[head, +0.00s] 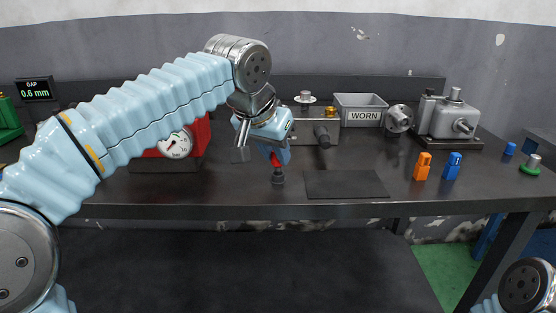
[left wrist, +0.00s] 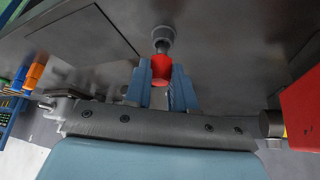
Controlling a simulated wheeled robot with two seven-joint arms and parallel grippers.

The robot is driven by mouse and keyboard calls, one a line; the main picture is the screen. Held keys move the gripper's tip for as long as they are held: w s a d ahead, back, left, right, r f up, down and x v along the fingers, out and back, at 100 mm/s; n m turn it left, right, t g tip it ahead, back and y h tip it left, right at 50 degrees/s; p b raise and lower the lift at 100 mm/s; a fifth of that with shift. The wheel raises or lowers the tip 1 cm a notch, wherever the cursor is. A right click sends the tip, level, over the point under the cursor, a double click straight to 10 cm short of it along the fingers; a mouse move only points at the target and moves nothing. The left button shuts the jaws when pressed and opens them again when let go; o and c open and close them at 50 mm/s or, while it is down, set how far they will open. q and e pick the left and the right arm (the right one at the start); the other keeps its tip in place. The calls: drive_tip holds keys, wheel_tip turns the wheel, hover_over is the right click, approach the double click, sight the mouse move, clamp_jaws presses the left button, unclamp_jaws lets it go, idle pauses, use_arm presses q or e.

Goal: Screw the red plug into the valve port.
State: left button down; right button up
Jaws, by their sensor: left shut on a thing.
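My left gripper (head: 275,152) hangs over the middle of the bench, pointing down. In the left wrist view its two blue fingers are shut on the red plug (left wrist: 161,68). The red plug also shows below the fingers in the head view (head: 275,161). Its grey metal end points at a small dark round fitting (head: 278,179) standing on the bench, which also shows in the left wrist view (left wrist: 163,34). The plug's end is at or just inside this fitting; I cannot tell how deep. Whether this fitting is the valve port is not clear. My right gripper is out of view.
A red gauge box (head: 205,132) stands left of the gripper. Behind it are a metal block (head: 318,115) and a grey bin (head: 365,116) marked WORN. A dark mat (head: 345,184), orange (head: 423,166) and blue (head: 453,166) pieces and a grey pump (head: 450,120) are to the right.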

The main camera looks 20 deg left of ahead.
use_arm(q)
drive_tip(key=shift+r+p, duration=0.35)
drive_tip(key=shift+r, duration=1.15)
drive_tip(key=c, duration=1.7)
unclamp_jaws()
clamp_jaws()
